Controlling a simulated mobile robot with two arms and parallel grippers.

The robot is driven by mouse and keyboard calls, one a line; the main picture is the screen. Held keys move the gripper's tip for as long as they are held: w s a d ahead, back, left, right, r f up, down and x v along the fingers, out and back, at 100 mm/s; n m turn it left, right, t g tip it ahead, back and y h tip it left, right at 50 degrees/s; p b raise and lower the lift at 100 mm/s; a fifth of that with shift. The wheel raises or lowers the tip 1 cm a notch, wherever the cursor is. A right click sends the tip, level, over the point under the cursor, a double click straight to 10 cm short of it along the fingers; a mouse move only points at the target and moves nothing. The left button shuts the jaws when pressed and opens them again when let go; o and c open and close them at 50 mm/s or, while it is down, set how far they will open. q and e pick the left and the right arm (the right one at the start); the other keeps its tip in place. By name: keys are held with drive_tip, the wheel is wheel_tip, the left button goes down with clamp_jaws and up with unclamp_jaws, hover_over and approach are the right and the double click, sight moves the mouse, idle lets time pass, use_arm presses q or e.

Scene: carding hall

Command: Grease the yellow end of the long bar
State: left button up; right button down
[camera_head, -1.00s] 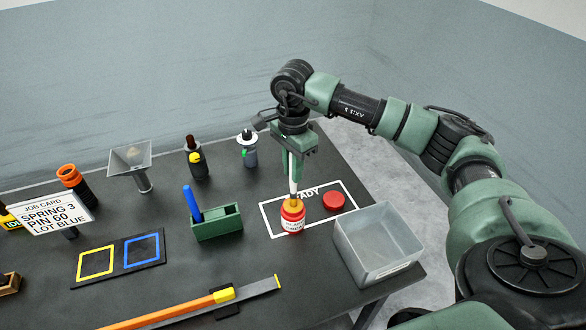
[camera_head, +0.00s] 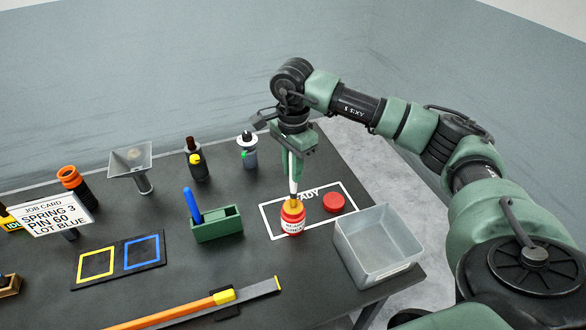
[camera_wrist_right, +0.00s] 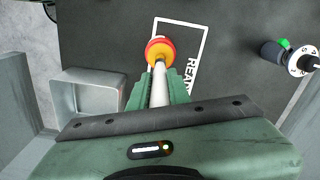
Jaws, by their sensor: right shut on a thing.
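My right gripper (camera_head: 293,175) points down over the table, shut on a thin white handle (camera_wrist_right: 160,85). The handle's lower end meets the mouth of a small red jar (camera_head: 292,222) with a white label and amber top. The jar's round red rim shows in the right wrist view (camera_wrist_right: 160,48). I cannot tell how deep the tool's tip sits. A red disc, like a lid (camera_head: 334,202), lies right of the jar. The long orange bar (camera_head: 170,315) lies at the front, with a yellow part (camera_head: 223,297) near its grey right end. My left gripper is out of view.
A grey open bin (camera_head: 350,262) stands at the table's right edge. A green holder (camera_head: 217,230) with a blue-handled tool stands left of the jar. Several bottles and a funnel (camera_head: 131,160) stand at the back. A mat with yellow and blue squares (camera_head: 119,259) lies left.

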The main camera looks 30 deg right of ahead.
drive_tip(key=shift+r+p, duration=1.5)
drive_tip(key=shift+r, duration=1.6)
drive_tip(key=shift+a+f, duration=0.1)
